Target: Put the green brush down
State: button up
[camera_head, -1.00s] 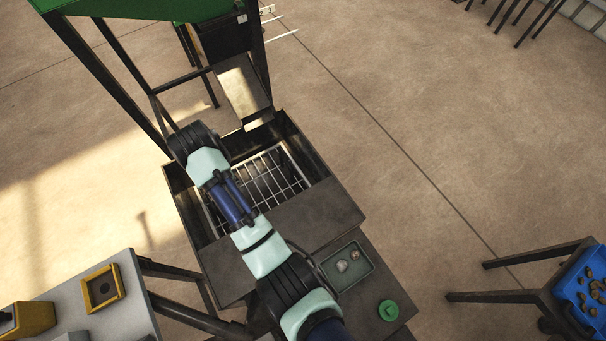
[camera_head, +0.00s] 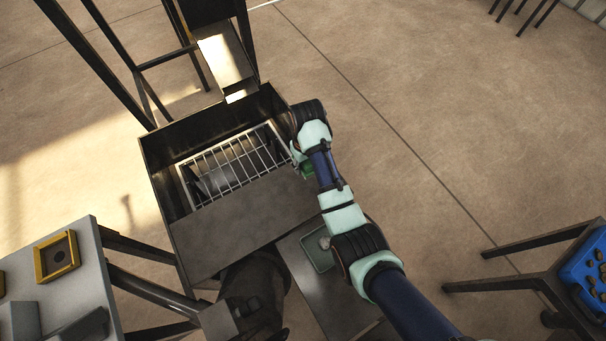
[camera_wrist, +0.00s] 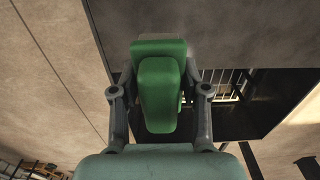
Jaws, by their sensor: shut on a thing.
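The green brush (camera_wrist: 160,90) is between the two fingers of my gripper (camera_wrist: 160,78) in the wrist view. My gripper is shut on it. In the head view only a small green part of the brush (camera_head: 307,170) shows beside my wrist, at the right side of the dark metal bin. The arm hides most of my gripper (camera_head: 300,158) there. The brush is held off to the side of the bin's flat cover plate. I cannot tell whether it touches anything.
The dark bin (camera_head: 160,185) holds a wire rack (camera_head: 235,165). Its flat plate (camera_head: 240,232) is bare. A small green tray (camera_head: 317,258) sits on the side shelf (camera_head: 340,305), partly behind my arm. A grey table (camera_head: 60,300) is at left, a blue crate (camera_head: 580,268) at right.

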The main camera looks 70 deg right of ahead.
aim_at(304, 189)
notch_tip(304, 189, down, 16)
jog(key=b, duration=0.5)
jog(key=shift+r, duration=0.1)
jog(key=o, duration=1.2)
notch_tip(304, 189, up, 12)
jog(key=p, duration=0.4)
jog(key=shift+s+a+p, duration=0.1)
jog(key=shift+p, duration=0.2)
